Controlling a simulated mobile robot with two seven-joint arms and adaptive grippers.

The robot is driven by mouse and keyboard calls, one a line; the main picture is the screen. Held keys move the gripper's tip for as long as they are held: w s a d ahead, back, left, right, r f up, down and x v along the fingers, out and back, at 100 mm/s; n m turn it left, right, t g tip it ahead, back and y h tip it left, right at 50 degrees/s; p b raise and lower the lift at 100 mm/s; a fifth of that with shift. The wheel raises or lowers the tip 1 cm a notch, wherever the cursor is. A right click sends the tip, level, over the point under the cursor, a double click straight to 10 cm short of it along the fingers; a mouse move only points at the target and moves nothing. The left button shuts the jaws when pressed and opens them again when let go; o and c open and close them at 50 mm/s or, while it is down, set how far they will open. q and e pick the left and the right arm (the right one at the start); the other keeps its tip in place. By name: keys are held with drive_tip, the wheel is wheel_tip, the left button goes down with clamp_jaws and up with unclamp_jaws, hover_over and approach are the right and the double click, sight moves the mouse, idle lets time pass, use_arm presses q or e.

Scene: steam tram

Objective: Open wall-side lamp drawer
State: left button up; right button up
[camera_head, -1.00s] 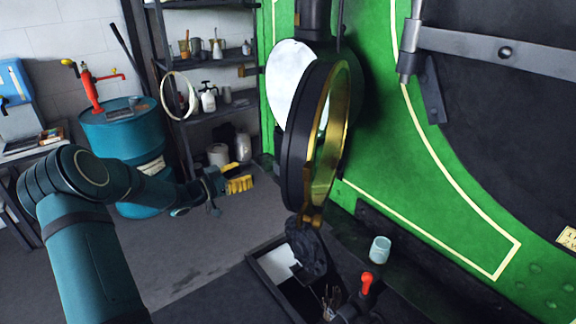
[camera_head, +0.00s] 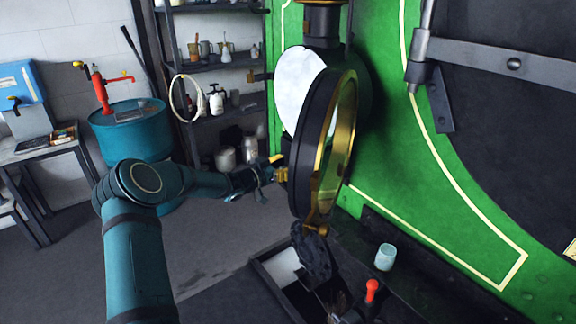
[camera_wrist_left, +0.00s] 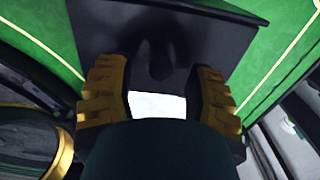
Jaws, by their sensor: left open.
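The lamp's round black door with a brass rim (camera_head: 343,135) hangs in the middle of the head view, with a pale disc (camera_head: 298,85) behind it. My left gripper (camera_head: 280,168) has yellow fingers and appears just left of the black ring; its tips are partly hard to see there. In the left wrist view the fingers (camera_wrist_left: 157,98) are open and apart. Between and beyond them is a dark box face (camera_wrist_left: 105,25) with a rounded dark knob (camera_wrist_left: 158,58), possibly the lamp drawer. I cannot tell whether the fingers touch it. My right gripper is not in view.
A green tram wall (camera_head: 400,150) stands on the right. Below the lamp are an open dark box (camera_head: 278,268), a pale cup (camera_head: 385,257) and a red-topped lever (camera_head: 372,290). A teal barrel (camera_head: 130,140) and shelves (camera_head: 215,62) stand behind. The floor at left is clear.

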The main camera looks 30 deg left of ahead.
use_arm(q)
drive_tip(key=shift+w+d, duration=0.1)
drive_tip(key=shift+w, duration=0.2)
drive_tip(key=shift+c, duration=0.4)
clamp_jaws()
drive_tip(key=v, duration=1.4)
drive_tip(key=shift+s+p, duration=0.25)
drive_tip(key=shift+p, duration=0.15)
drive_tip(key=shift+r, duration=0.1)
drive_tip(key=shift+o, duration=0.2)
unclamp_jaws()
drive_tip(key=shift+o, duration=0.2)
drive_tip(key=shift+s, duration=0.1)
